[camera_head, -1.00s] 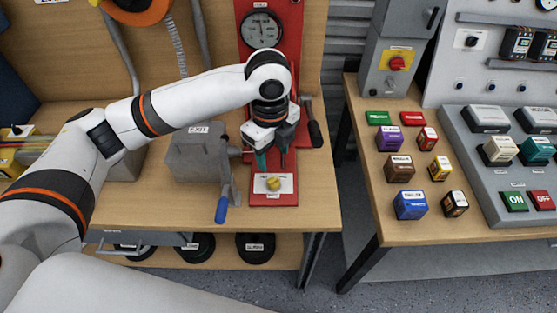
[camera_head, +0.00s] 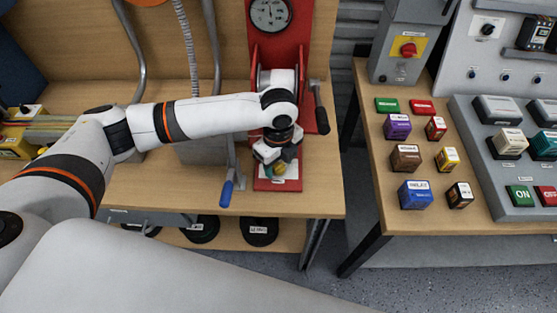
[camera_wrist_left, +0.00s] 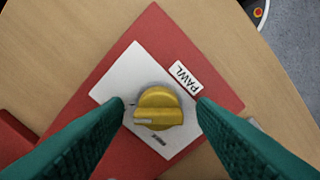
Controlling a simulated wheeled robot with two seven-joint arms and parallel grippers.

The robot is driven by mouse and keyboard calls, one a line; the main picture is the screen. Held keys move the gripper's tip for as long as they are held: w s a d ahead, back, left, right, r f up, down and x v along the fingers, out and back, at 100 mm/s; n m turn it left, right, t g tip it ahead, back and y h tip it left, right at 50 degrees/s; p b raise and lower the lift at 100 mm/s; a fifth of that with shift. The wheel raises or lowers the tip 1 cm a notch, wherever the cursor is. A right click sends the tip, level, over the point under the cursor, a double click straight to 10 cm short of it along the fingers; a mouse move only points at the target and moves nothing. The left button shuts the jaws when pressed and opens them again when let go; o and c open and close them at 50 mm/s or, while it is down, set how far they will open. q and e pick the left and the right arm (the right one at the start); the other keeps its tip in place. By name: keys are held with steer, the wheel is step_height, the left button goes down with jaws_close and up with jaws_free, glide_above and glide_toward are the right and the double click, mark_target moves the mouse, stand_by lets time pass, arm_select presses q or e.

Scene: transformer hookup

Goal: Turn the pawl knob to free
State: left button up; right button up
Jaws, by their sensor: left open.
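The yellow pawl knob (camera_wrist_left: 158,109) sits on a white plate (camera_wrist_left: 118,82) on a red base, next to a label reading PAWL. My left gripper (camera_wrist_left: 161,104) is open, with one teal finger on each side of the knob in the left wrist view. A small gap seems to show between each fingertip and the knob; I cannot tell if either touches. In the head view the gripper (camera_head: 280,162) points down over the knob (camera_head: 279,170), which is partly hidden by it. My right gripper is not in view.
A red stand with a gauge (camera_head: 270,14) rises behind the knob. A crank with a blue handle (camera_head: 226,194) is just left, and a dark-handled lever (camera_head: 321,120) is to the right. A second table holds several coloured blocks and a grey panel (camera_head: 480,150).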

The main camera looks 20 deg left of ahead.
arm_select(q)
steer(key=c, duration=1)
steer(key=shift+r+n+p, duration=0.15)
steer(key=shift+n+p, duration=0.15)
steer(key=shift+p, duration=0.4)
steer(key=n+p, duration=1.2)
steer(key=p, duration=0.3)
steer(key=shift+r, duration=0.1)
steer(key=n+p, duration=0.2)
steer(key=n, duration=0.1)
steer(key=shift+f+n+p, duration=0.2)
steer(key=shift+n+p, duration=0.8)
steer(key=shift+n, duration=0.2)
steer(key=shift+w, duration=0.1)
steer(key=o, duration=1)
